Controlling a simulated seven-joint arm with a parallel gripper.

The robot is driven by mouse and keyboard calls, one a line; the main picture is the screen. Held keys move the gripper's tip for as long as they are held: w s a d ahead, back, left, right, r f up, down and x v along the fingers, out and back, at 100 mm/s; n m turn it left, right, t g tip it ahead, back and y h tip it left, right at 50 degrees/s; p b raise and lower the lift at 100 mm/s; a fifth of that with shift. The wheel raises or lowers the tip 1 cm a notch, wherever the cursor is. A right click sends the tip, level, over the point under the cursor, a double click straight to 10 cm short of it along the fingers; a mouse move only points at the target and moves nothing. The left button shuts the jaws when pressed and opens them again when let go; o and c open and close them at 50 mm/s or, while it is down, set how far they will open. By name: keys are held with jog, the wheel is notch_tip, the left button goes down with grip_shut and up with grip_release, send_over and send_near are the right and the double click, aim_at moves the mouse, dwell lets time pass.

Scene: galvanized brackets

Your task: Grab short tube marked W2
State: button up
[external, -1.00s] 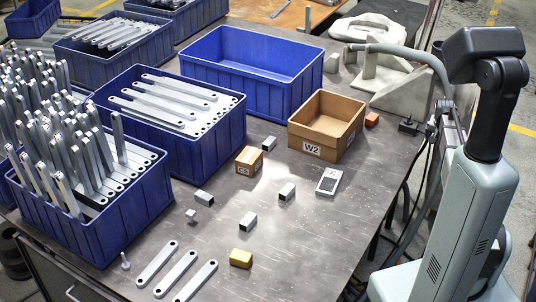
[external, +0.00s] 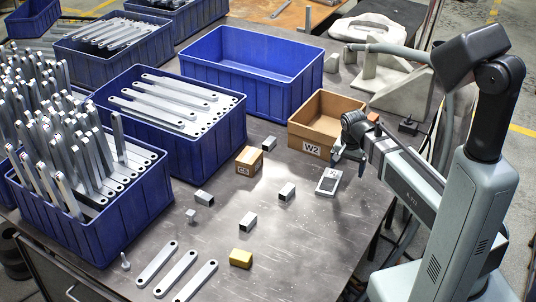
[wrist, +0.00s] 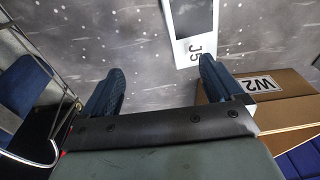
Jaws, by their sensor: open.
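Several short square metal tubes lie on the grey metal table in the external view: one near the middle (external: 287,192), one in front (external: 248,222), one to the left (external: 204,198) and one farther back (external: 269,144). I cannot read a mark on any of them. The label W2 (external: 311,150) is on the front of an open cardboard box (external: 335,108); the box also shows in the wrist view (wrist: 285,108). My gripper (external: 350,152) is open and empty, above the table beside that box's right front. No short tube is clearly between its fingers (wrist: 160,78).
A pale item with a dark panel (external: 328,181), labelled J5 in the wrist view (wrist: 193,25), lies close to my gripper. A small carton (external: 249,160), yellow block (external: 240,258), flat bars (external: 178,272) and blue bins (external: 250,85) stand around. Front right table is clear.

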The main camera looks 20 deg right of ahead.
jog(key=shift+g, duration=0.3)
jog(key=s+a, duration=0.2)
jog(key=a, duration=0.2)
jog(key=shift+s+a+r, duration=0.15)
jog(key=shift+s+a, duration=0.15)
jog(key=shift+s, duration=0.1)
jog(key=w+a+r, duration=0.2)
jog(key=w+a, duration=0.3)
jog(key=a, duration=0.8)
notch_tip(320, 180, up, 7)
jog(key=m+g, duration=0.1)
send_over(204, 195)
jog(key=shift+y, duration=0.3)
notch_tip(204, 195, down, 7)
jog(key=shift+w+d+r, duration=0.1)
jog(key=shift+d, duration=0.05)
jog(key=shift+f, duration=3.4)
jog(key=shift+c, duration=0.4)
jog(key=c, duration=1.1)
